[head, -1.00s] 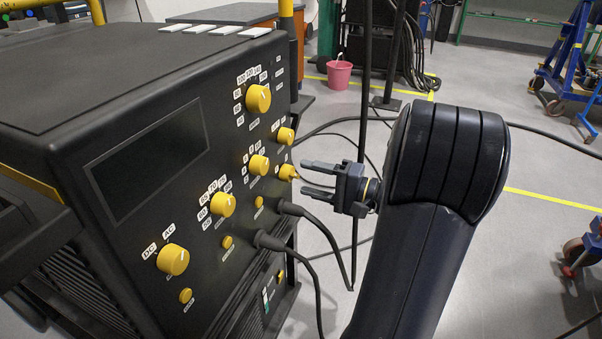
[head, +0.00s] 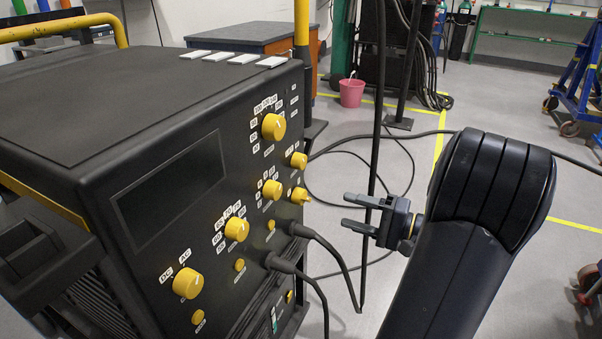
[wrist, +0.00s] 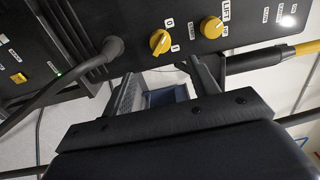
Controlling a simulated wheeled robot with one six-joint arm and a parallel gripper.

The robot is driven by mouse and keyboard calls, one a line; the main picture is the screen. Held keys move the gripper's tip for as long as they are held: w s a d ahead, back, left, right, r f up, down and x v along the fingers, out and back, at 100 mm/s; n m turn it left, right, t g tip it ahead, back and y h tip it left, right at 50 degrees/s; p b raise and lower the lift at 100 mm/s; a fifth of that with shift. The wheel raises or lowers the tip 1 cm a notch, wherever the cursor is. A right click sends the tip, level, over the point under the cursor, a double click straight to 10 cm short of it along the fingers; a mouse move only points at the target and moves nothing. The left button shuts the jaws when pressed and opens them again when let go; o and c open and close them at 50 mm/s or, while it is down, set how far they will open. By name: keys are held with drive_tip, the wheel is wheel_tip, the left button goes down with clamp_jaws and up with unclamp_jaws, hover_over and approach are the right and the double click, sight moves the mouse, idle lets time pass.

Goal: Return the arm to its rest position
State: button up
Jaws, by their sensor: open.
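My gripper (head: 356,213) is open and empty, to the right of the black machine's control panel (head: 215,265) in the head view. Its two fingers point left toward the panel, with a visible gap between the fingertips and the knobs. The nearest knob is a small yellow one (head: 299,196) on the panel's right side. In the wrist view my gripper (wrist: 165,75) shows both fingers spread, with nothing between them. Beyond it a yellow knob between 0 marks (wrist: 160,41) and a LIFT knob (wrist: 211,27) show on the panel.
Two black cables (head: 325,240) plug into the panel's lower right and hang down near my gripper. A dark upright pole (head: 378,120) stands behind my gripper. A pink bucket (head: 351,92) and a blue wheeled frame (head: 580,75) are farther back.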

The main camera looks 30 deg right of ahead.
sight(309, 199)
drive_tip(key=b+x, duration=0.3)
drive_tip(key=x, duration=0.7)
drive_tip(key=shift+w+a, duration=0.2)
